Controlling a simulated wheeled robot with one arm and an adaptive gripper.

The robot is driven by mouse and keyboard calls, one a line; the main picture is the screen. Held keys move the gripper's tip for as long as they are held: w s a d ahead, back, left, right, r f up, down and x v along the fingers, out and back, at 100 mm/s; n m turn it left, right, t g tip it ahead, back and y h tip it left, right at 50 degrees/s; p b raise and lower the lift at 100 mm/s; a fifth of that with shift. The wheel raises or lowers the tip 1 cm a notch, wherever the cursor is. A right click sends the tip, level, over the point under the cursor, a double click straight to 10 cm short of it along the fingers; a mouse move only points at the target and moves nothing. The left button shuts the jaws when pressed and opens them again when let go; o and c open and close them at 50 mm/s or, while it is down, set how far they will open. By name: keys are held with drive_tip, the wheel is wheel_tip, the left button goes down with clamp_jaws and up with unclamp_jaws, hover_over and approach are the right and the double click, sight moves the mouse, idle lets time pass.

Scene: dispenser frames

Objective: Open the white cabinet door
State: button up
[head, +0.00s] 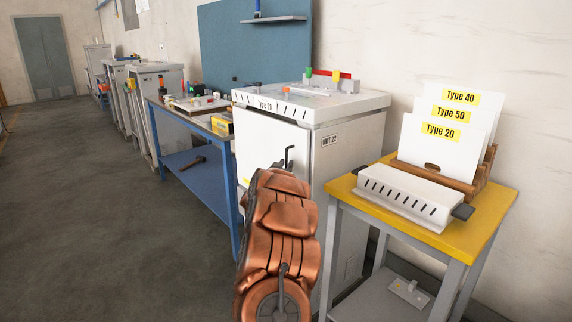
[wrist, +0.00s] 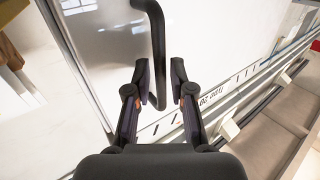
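The white cabinet (head: 350,150), labelled UNIT 22, stands in the middle of the head view. Its front door (head: 262,142) looks shut, with its lower part hidden behind my copper-coloured arm. A dark bent bar handle (head: 289,155) shows just above my arm. In the wrist view the door (wrist: 105,45) is a glossy pale panel and the handle (wrist: 158,40) runs down from the top edge. My gripper (wrist: 162,84) is open, with one finger on each side of the handle's lower part. I cannot tell whether either finger touches it. The head view hides my fingers.
A yellow-topped table (head: 487,215) stands right of the cabinet, bearing a white slotted box (head: 405,192) and labelled cards in a wooden rack. A blue workbench (head: 200,175) stands left of the cabinet. Small items lie on the cabinet top. The floor at left is clear.

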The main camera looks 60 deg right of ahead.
drive_tip(key=shift+x, duration=0.8)
drive_tip(key=shift+r, duration=0.1)
clamp_jaws()
